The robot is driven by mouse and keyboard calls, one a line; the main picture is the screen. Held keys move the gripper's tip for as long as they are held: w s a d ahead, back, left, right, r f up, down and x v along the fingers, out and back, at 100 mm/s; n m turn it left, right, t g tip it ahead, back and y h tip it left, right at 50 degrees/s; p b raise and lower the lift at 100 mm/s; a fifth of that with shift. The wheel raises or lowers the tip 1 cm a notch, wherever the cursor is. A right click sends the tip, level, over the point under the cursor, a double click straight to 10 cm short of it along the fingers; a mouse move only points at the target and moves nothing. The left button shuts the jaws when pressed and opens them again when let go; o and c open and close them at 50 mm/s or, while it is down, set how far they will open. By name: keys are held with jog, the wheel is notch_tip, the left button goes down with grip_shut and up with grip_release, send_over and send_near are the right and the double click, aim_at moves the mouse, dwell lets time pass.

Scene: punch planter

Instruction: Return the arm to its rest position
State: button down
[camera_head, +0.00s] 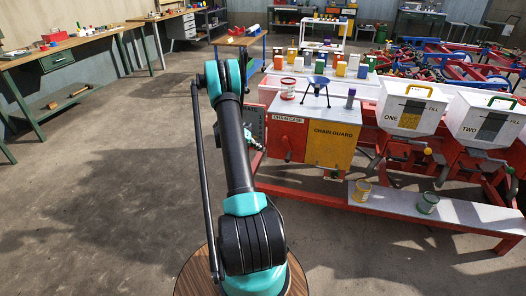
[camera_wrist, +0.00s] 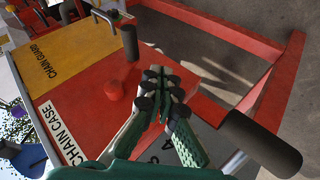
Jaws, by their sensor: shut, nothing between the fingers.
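My gripper (camera_wrist: 160,95) shows in the wrist view with its green, jointed fingers closed together and nothing between them. It is in front of the red chain case panel (camera_wrist: 85,105), beside a red knob (camera_wrist: 114,90). I cannot tell whether it touches the panel. The yellow chain guard (camera_head: 330,143) is just to the right of the case.
A black handle (camera_wrist: 262,142) sticks out close to the gripper's right. White hoppers (camera_head: 408,108) stand on the red machine at right. A wooden workbench (camera_head: 60,50) is at far left. The floor left of my arm is clear.

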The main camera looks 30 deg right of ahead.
dwell(0.7)
jog(key=s+a+r+n+t+y, duration=0.2)
jog(key=s+a+r+n, duration=0.15)
jog(key=a+r, duration=0.65)
jog(key=s+a+r+n+t+y, duration=0.2)
jog(key=s+a+r, duration=0.4)
jog(key=a, duration=0.5)
jog(key=s+a+r+n+t+y, duration=0.2)
jog(key=s+a+n+t+y, duration=0.1)
jog(key=s+a, duration=1.7)
jog(key=shift+s+n+y, duration=0.9)
jog(key=shift+s+n, duration=0.1)
jog(key=shift+n, duration=0.05)
